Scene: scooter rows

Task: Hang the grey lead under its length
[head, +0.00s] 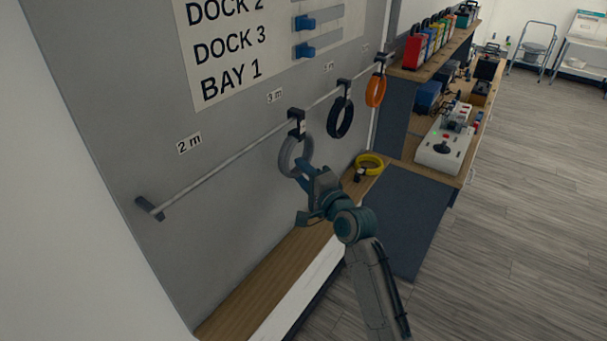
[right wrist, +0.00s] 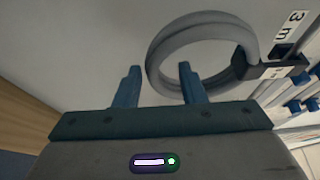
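The grey lead (head: 287,150) is a coiled ring hanging by a black clip (head: 297,122) at the wall rail (head: 235,152), below the "3 m" label (head: 275,96). My right gripper (head: 301,174) is at the lower part of the ring. In the right wrist view its two fingers (right wrist: 158,78) are spread apart, and the grey coil (right wrist: 205,30) is just ahead. The coil's left side shows between the fingers, and the right finger overlaps the ring. I cannot tell whether they touch. My left gripper is out of view.
A black lead (head: 341,120) and an orange lead (head: 375,90) hang farther along the rail. A yellow lead (head: 370,163) lies on the wooden ledge. The rail under "2 m" (head: 189,143) is bare.

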